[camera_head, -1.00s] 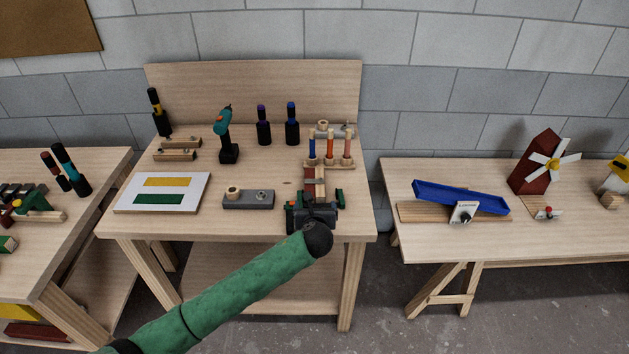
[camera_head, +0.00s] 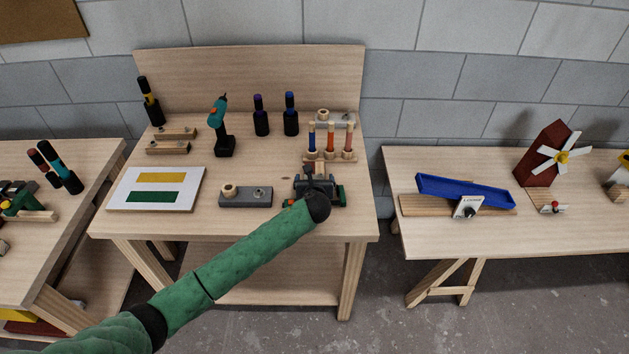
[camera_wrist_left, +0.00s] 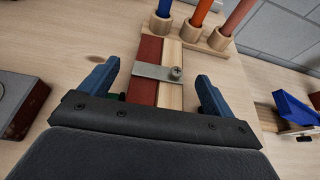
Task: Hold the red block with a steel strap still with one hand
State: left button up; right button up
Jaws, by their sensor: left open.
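The red block (camera_wrist_left: 147,85) lies on the bench in the left wrist view, side by side with a bare wood strip (camera_wrist_left: 171,95). A steel strap (camera_wrist_left: 157,72) with a screw crosses both. In the head view my gripper hides most of the block. My left gripper (camera_head: 317,180) is over the block, and in the left wrist view (camera_wrist_left: 156,72) its blue fingers are open, one on each side of the block pair. Gaps show between the fingers and the wood. The block's near end is hidden by the gripper body. My right gripper is not in view.
A wooden rack (camera_head: 330,156) with blue, orange and red pegs stands just beyond the block. A grey block with a wooden knob (camera_head: 245,196) lies to the left. A white board (camera_head: 155,187), a drill (camera_head: 220,130) and black-bodied tools stand farther left and back.

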pick_arm(q)
jog(key=shift+w+f, duration=0.15)
jog(key=shift+w, duration=0.3)
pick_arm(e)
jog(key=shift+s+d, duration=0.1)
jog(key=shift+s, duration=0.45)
pick_arm(q)
jog(key=c, duration=1.1)
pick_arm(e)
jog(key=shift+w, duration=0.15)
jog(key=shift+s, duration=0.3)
pick_arm(q)
jog(key=o, duration=1.1)
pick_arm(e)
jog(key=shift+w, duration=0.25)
